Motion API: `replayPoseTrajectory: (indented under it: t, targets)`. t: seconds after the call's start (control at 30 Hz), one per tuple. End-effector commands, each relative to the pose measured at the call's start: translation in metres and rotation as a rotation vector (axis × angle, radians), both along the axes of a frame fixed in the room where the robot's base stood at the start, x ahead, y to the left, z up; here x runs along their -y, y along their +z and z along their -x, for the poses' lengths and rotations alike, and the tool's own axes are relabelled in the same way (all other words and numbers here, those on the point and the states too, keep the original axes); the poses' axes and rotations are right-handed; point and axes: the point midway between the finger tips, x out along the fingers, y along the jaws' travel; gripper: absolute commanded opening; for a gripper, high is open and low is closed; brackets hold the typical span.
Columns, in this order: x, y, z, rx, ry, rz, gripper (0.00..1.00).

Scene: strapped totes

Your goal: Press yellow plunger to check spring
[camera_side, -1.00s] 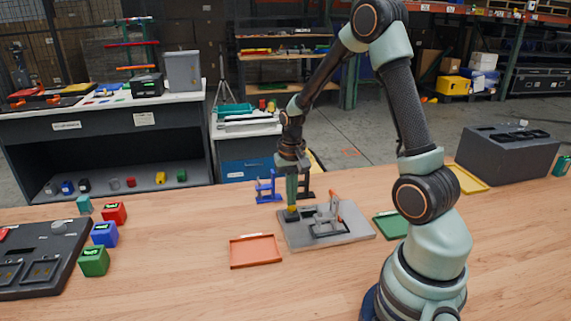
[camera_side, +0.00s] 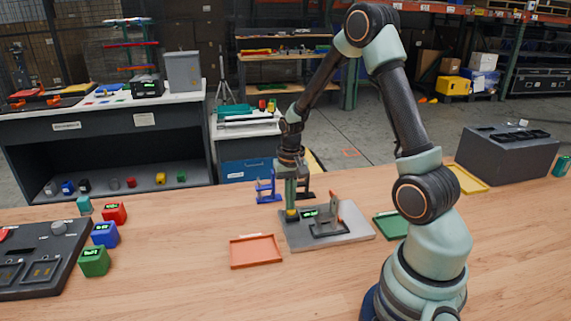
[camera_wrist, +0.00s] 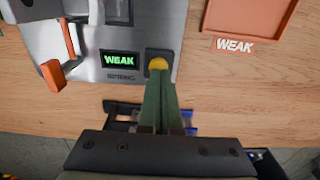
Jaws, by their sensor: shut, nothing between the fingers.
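The yellow plunger (camera_side: 291,216) stands in a dark block on the left part of the grey metal plate (camera_side: 350,238). My gripper (camera_side: 291,206) is upright over it, its green fingers closed together. In the wrist view the fingertips (camera_wrist: 158,82) are right at the yellow plunger top (camera_wrist: 158,63), and part of it is hidden by them. They appear to touch it; how far it is pressed is hard to tell. Beside the plunger, a small display (camera_wrist: 119,59) is lit green and reads "WEAK".
An orange tray (camera_side: 254,265), labelled "WEAK" in the wrist view, lies left of the plate. A lever with an orange-red tip (camera_side: 334,196) stands on the plate. A green tray (camera_side: 388,231) lies right. Blue (camera_side: 267,190) and black stands are behind.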

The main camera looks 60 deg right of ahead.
Motion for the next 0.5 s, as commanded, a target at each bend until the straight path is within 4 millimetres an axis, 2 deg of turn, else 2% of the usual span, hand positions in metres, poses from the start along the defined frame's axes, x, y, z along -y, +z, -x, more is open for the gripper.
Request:
replayPoseTrajectory:
  t: [0.03,0.17,0.27,0.5]
  targets:
    - [-0.003,-0.013,0.008,-0.02,-0.001,-0.008,0.0]
    - [-0.003,-0.006,0.007,-0.016,-0.001,-0.007,0.0]
    - [-0.002,0.008,0.005,-0.013,-0.001,-0.006,0.0]
    - [0.0,0.062,0.0,0.005,0.0,0.002,0.0]
